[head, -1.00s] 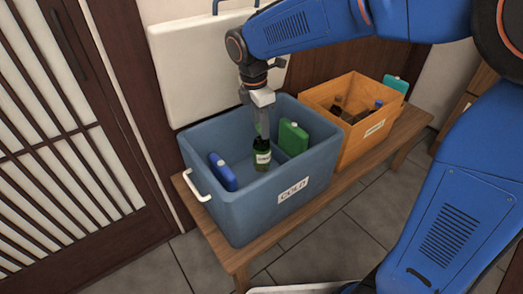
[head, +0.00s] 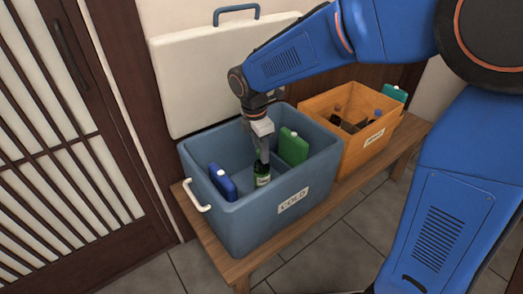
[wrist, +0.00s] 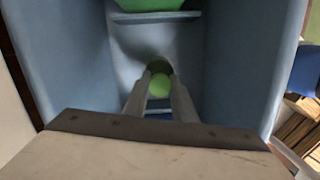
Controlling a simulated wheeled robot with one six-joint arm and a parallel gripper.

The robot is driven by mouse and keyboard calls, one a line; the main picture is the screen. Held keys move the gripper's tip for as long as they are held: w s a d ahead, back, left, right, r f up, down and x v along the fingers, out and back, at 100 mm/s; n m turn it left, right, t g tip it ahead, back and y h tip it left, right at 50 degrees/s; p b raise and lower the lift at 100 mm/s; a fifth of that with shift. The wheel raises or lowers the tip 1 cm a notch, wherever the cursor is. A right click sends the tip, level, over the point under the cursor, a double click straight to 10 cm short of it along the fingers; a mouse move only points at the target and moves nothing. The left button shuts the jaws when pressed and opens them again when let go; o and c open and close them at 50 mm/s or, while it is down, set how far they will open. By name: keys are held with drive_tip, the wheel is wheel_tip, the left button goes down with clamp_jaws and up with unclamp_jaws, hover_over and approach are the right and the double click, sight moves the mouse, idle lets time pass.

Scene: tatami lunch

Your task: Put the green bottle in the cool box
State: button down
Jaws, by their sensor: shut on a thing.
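The green bottle (head: 262,175) has a pale label and is inside the blue cool box (head: 240,222), which is marked COLD. It looks upright, between a blue ice pack and a green one. My gripper (head: 262,156) reaches down into the box and is shut on the bottle's top. In the wrist view the bottle (wrist: 160,85) shows from above as a green round between the two fingers of my gripper (wrist: 160,92). Whether the bottle's base touches the box floor I cannot tell.
A blue ice pack (head: 223,183) stands at the box's left, a green one (head: 293,147) at its right. The white lid (head: 215,75) leans behind. An orange crate (head: 352,152) with bottles stands to the right on the same wooden bench (head: 210,240).

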drive_tip(key=shift+f, duration=0.45)
drive_tip(key=c, duration=1.4)
unclamp_jaws()
drive_tip(key=shift+r, duration=0.15)
wheel_tip(320, 180, up, 12)
drive_tip(key=a, duration=0.1)
drive_tip(key=s+d+r+m, duration=0.3)
drive_tip(key=s+d+m, duration=0.2)
drive_tip(key=d, duration=0.4)
drive_tip(key=shift+s+d+f+m+t+y, duration=0.25)
drive_tip(key=shift+s+d+f+m+t, duration=0.65)
drive_tip(key=shift+s+d+m, duration=2.15)
drive_tip(key=shift+s+d+f+m+t+y, duration=0.2)
drive_tip(key=shift+s+d+f+m+t, duration=0.7)
drive_tip(key=shift+s+d+m, duration=2.1)
drive_tip(key=shift+s+d+f+m+t+y, duration=0.35)
drive_tip(key=shift+s+d+f+m, duration=1.05)
drive_tip(key=shift+s+d+m, duration=1.65)
